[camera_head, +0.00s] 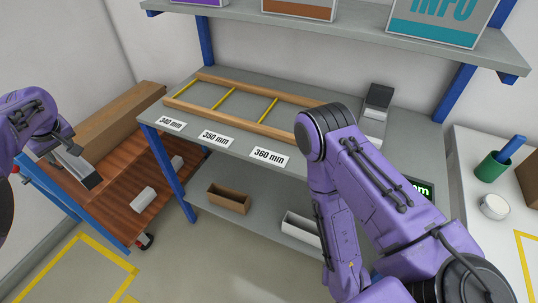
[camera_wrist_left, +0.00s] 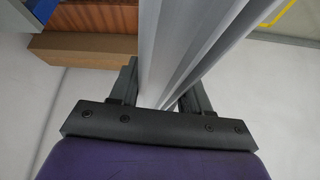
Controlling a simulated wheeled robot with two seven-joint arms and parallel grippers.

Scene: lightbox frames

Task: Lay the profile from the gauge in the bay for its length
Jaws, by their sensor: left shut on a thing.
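My left gripper (camera_head: 72,158) is at the left, over the wooden cart. It is shut on a silver metal profile (camera_wrist_left: 185,45), which runs up and away from the fingers in the left wrist view. In the head view only a short pale, dark-ended piece shows at the gripper. The wooden bay frame (camera_head: 230,131) lies on the grey bench, with yellow dividers and labels 340 mm (camera_head: 171,123), 350 mm (camera_head: 216,138) and 360 mm (camera_head: 270,156). The visible bays look empty. A green-lit mm display (camera_head: 424,188) is mostly hidden by my right arm. My right gripper is not clearly visible.
A long cardboard box (camera_head: 125,122) and white blocks (camera_head: 144,198) are on the cart (camera_head: 112,205). A brown bin (camera_head: 229,199) and a white bin (camera_head: 301,229) stand on the lower shelf. A dark-topped device (camera_head: 378,98) stands at the bench's right. My right arm covers the bench's right front.

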